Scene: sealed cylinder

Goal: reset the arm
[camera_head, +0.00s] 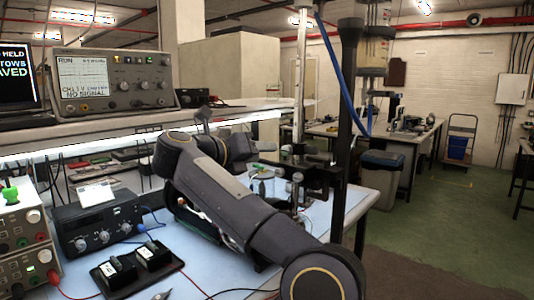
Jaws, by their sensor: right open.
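My right arm comes in from the bottom middle, bends at the elbow over the bench and turns back to the right. My right gripper (308,174) is at the far right part of the bench, close to the upright posts. It is open, small in the view and partly lost among dark parts there. I cannot tell whether it touches anything, and I see nothing clearly held in it. My left gripper is not in view. No sealed cylinder can be made out with certainty.
The pale blue bench top (215,268) carries a black box with knobs (98,224), stacked power supplies (22,235) and two small black modules (135,268) with cables. An oscilloscope (115,82) stands on the shelf. A dark post (348,110) rises at the right. Green floor (440,220) is open beyond.

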